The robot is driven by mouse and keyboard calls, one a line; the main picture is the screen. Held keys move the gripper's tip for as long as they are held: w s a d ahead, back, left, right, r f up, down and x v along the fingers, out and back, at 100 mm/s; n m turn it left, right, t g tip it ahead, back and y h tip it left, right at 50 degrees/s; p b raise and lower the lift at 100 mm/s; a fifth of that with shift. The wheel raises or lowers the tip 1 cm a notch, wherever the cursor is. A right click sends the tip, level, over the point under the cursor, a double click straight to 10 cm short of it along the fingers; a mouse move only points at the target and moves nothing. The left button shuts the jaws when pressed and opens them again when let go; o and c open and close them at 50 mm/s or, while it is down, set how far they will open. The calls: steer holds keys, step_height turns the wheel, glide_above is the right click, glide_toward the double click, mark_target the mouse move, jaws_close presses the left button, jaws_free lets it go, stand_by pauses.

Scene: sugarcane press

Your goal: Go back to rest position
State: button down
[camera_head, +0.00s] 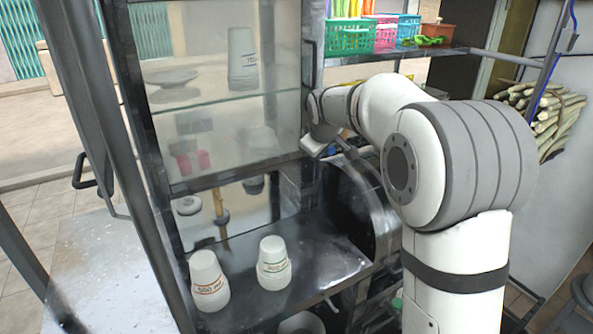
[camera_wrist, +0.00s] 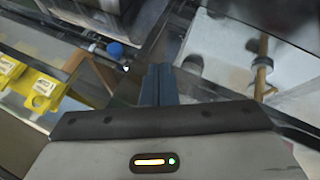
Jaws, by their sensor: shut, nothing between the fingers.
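My gripper shows in the wrist view (camera_wrist: 158,82) with its two dark fingers closed together and nothing between them. In the head view my white and grey arm is folded on the right side of the picture. Its wrist end reaches left toward the glass cabinet (camera_head: 222,95). The fingers are hard to make out in the head view. The gripper seems apart from the cups on the lower shelf.
Two upside-down white cups (camera_head: 208,280) (camera_head: 273,262) stand on the dark metal shelf (camera_head: 325,262) below the cabinet. Coloured baskets (camera_head: 350,37) sit on the upper rack. Sugarcane stalks (camera_head: 548,115) are bundled at the right. A blue round knob (camera_wrist: 115,50) shows in the wrist view.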

steer(key=s+d+r, duration=0.1)
steer(key=d+r, duration=0.2)
steer(key=r, duration=0.1)
steer(key=s+d+f+m+g, duration=0.1)
steer(key=s+d+m, duration=0.1)
steer(key=s, duration=0.8)
steer(key=s+d+f+m+g, duration=0.1)
steer(key=s+d+f+m, duration=0.15)
steer(key=s, duration=0.65)
steer(key=s+d+f+m+g, duration=0.1)
steer(key=s+f, duration=0.3)
steer(key=s, duration=0.5)
steer(key=s+d+f+m+g, duration=0.1)
steer(key=s+f+m, duration=0.3)
steer(key=s, duration=0.6)
steer(key=shift+s+d+b, duration=0.2)
steer(key=shift+b, duration=0.15)
